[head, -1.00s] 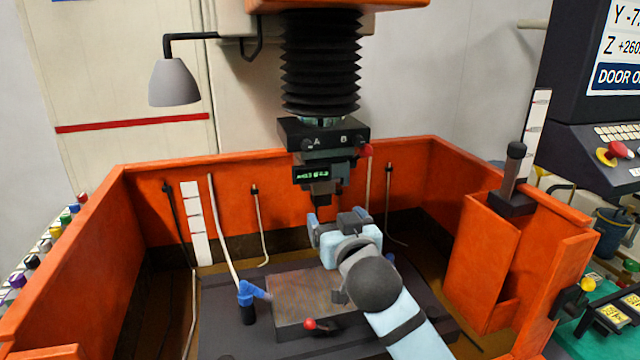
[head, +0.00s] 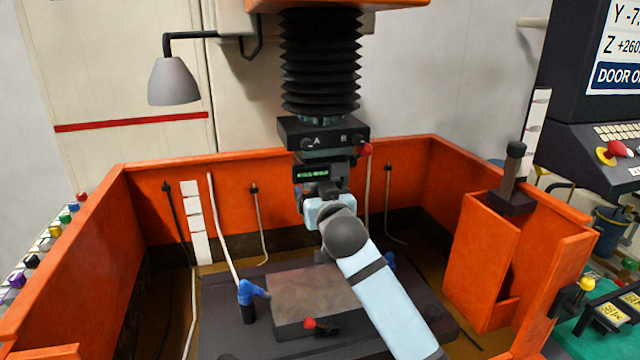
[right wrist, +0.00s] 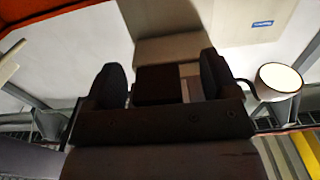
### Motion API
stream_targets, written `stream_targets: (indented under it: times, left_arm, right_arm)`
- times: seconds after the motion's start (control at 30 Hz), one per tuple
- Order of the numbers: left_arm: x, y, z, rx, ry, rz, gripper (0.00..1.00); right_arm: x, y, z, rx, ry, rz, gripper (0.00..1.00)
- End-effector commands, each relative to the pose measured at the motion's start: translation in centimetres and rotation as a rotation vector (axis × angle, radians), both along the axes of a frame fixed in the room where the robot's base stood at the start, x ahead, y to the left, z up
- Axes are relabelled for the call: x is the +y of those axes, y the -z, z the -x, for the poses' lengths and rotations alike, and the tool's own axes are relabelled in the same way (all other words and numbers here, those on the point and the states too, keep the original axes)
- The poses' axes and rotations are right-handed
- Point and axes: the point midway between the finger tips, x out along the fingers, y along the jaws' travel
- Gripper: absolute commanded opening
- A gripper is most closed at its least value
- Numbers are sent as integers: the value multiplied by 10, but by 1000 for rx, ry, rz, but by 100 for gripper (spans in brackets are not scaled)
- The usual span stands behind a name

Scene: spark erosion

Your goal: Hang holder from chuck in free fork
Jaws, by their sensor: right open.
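The chuck (head: 312,174) hangs under the machine head, a dark block with a small green display. A dark holder showed below it earlier; in the head view it is now mostly hidden behind my right gripper (head: 322,192). That gripper is raised right under the chuck. In the right wrist view my gripper (right wrist: 162,85) is open, and a dark block (right wrist: 158,86) shows between its fingers, with a light gap to the right finger. I cannot tell whether it touches the left finger. No fork can be made out clearly. My left gripper is not in view.
Orange tank walls (head: 225,175) surround the work table (head: 225,320). A blue nozzle (head: 250,290) and a red-knobbed clamp (head: 318,325) are near the block. A rack with coloured caps (head: 45,240) is at left.

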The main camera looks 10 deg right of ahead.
Motion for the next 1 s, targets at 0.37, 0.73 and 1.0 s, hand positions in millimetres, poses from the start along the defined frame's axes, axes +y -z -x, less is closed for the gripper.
stream_targets:
  times: [0.37,0.73,1.0]
  left_arm:
    - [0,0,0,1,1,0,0]
    - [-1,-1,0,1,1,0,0]
    - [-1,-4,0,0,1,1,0]
  right_arm:
    - [0,0,0,0,0,0,37]
    - [0,-1,0,-1,0,0,13]
    - [0,-3,0,-1,0,0,13]
